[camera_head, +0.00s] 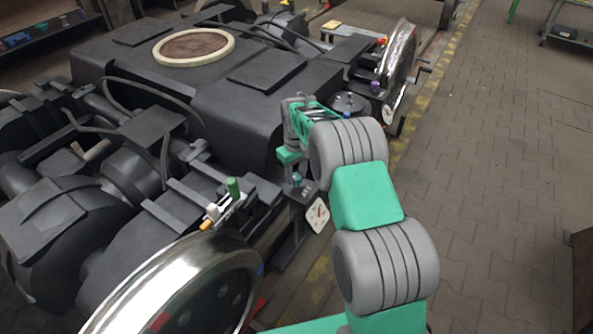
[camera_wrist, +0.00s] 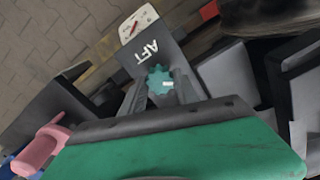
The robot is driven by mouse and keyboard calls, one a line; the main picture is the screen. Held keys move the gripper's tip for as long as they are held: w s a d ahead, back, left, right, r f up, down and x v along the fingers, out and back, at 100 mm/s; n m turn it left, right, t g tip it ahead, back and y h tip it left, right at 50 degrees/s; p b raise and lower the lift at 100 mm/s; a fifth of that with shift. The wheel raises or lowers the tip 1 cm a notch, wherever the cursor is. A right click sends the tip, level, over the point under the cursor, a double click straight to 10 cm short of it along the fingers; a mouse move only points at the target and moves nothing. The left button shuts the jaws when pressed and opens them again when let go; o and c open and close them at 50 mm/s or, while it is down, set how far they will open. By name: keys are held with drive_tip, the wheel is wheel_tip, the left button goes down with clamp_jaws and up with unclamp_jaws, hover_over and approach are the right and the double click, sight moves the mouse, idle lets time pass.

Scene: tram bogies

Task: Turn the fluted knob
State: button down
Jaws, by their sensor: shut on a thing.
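The fluted knob (camera_wrist: 160,80) is teal with a scalloped rim and a small white mark on its face. It sits on a dark box (camera_wrist: 150,52) lettered AFT; the knob also shows in the head view (camera_head: 296,180), small and below my gripper. My gripper (camera_wrist: 162,84) has a grey finger on each side of the knob, shut on it. In the head view my gripper (camera_head: 296,172) reaches down to the box from above. A white dial plate (camera_head: 317,214) with a red pointer is on the box's side; it also shows in the wrist view (camera_wrist: 138,24).
The dark bogie frame (camera_head: 280,85) fills the left and back. Another wheel (camera_head: 402,55) is at the back.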

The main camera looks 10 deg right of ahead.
sight(296, 176)
drive_tip(key=m+p, duration=0.1)
drive_tip(key=m, duration=0.4)
drive_tip(key=shift+r+m+p, duration=0.1)
drive_tip(key=shift+m+p, duration=0.3)
drive_tip(key=m+p, duration=0.1)
drive_tip(key=m, duration=0.4)
idle(0.4)
drive_tip(key=c, duration=0.9)
unclamp_jaws()
wheel_tip(296, 176, up, 8)
drive_tip(key=shift+f+p, duration=0.15)
drive_tip(key=shift+p, duration=0.45)
